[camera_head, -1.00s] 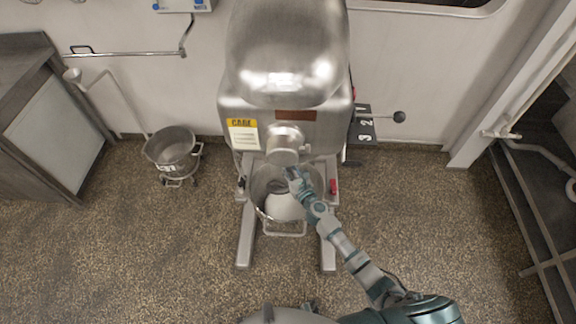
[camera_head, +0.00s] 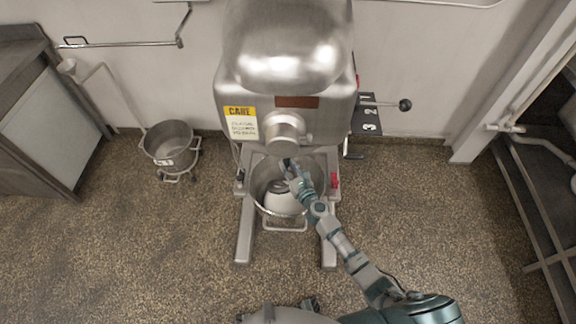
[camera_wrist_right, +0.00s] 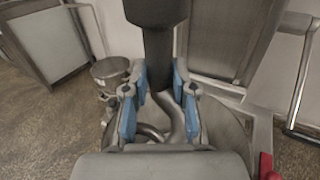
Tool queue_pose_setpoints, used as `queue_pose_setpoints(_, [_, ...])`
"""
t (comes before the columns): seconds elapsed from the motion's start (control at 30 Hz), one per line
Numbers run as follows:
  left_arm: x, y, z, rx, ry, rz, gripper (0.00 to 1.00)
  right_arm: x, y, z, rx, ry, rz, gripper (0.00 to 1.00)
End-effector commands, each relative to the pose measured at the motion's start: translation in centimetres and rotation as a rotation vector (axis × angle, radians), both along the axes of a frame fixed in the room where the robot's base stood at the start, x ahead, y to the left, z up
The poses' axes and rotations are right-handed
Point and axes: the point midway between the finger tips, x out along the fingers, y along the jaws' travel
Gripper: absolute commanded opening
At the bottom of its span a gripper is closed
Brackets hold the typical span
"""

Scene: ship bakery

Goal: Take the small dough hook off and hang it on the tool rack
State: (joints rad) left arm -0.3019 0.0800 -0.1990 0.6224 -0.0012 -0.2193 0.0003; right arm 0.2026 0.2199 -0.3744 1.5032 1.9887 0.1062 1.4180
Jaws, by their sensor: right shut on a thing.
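My right gripper (camera_head: 290,170) is at the mixer, just below its round drive hub (camera_head: 285,127) and above the steel bowl (camera_head: 258,191). In the right wrist view its blue-padded fingers (camera_wrist_right: 159,100) are shut on the dough hook (camera_wrist_right: 172,122). The hook's dark upright shank runs up between the fingers, and its curved metal part shows below them. In the head view the gripper hides most of the hook. I cannot tell whether the shank is still seated in the hub. My left gripper is not in view. I cannot clearly make out a tool rack; a wall rail (camera_head: 125,44) is at the upper left.
The mixer (camera_head: 285,50) stands against the wall, with two legs (camera_head: 245,235) reaching forward. A gear lever (camera_head: 404,105) juts out on its right. A wheeled bowl (camera_head: 170,145) and a cabinet (camera_head: 45,120) are at left, a rack (camera_head: 530,200) at right. Floor between is open.

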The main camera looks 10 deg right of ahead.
Motion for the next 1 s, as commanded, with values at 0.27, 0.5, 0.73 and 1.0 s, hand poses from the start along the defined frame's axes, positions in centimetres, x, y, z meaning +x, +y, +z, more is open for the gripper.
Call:
queue_pose_setpoints(0.27, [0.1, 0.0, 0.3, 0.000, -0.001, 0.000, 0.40, -1.1, -0.3, 0.2, 0.002, -0.004, 0.001, 0.00])
queue_pose_setpoints(0.5, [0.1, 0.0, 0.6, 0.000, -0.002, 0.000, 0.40, -2.5, -0.6, 0.2, 0.002, -0.004, 0.001, 0.00])
queue_pose_setpoints(0.73, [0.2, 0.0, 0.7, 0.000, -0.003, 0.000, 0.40, -3.8, -1.0, 0.0, 0.002, -0.003, 0.001, 0.00])
queue_pose_setpoints(1.0, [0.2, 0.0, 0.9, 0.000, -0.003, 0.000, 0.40, -5.1, -1.3, 0.0, 0.002, -0.003, 0.000, 0.00])
